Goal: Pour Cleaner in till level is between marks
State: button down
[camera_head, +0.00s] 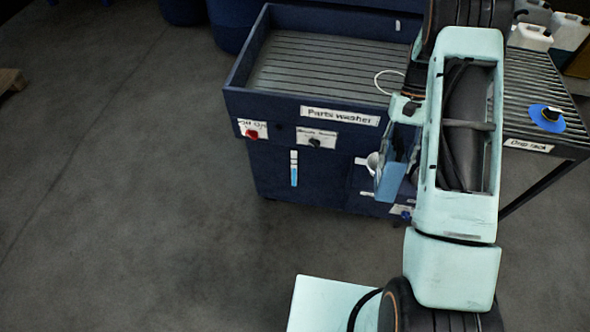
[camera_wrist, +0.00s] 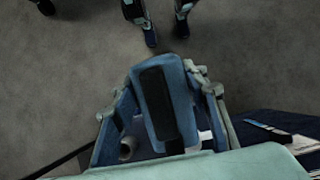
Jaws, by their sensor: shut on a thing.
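My gripper (camera_wrist: 162,108) is shut on a blue container, the Cleaner jug (camera_wrist: 172,78), which shows a dark strip in the wrist view. In the head view the translucent blue jug (camera_head: 390,181) hangs tilted at the right front of the parts washer (camera_head: 339,116), partly behind my arm. A white round filler opening (camera_head: 373,160) is just beside and above the jug. I cannot tell whether liquid is flowing. The level gauge (camera_head: 294,168) on the washer's front is blue in its lower part and white above. Its marks are too small to read.
A red knob (camera_head: 252,134) and a black knob (camera_head: 315,143) are on the washer's front. The drip rack (camera_head: 528,146) on the right holds a blue disc with a black top (camera_head: 549,116). White jugs (camera_head: 530,37) stand behind.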

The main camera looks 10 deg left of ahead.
jog(key=shift+r, duration=0.1)
jog(key=shift+r+g, duration=0.55)
jog(key=shift+g, duration=0.05)
jog(key=shift+w+f+g, duration=0.1)
jog(key=shift+g, duration=0.2)
jog(key=shift+r+b, duration=0.2)
jog(key=shift+b, duration=0.1)
jog(key=shift+g, duration=0.3)
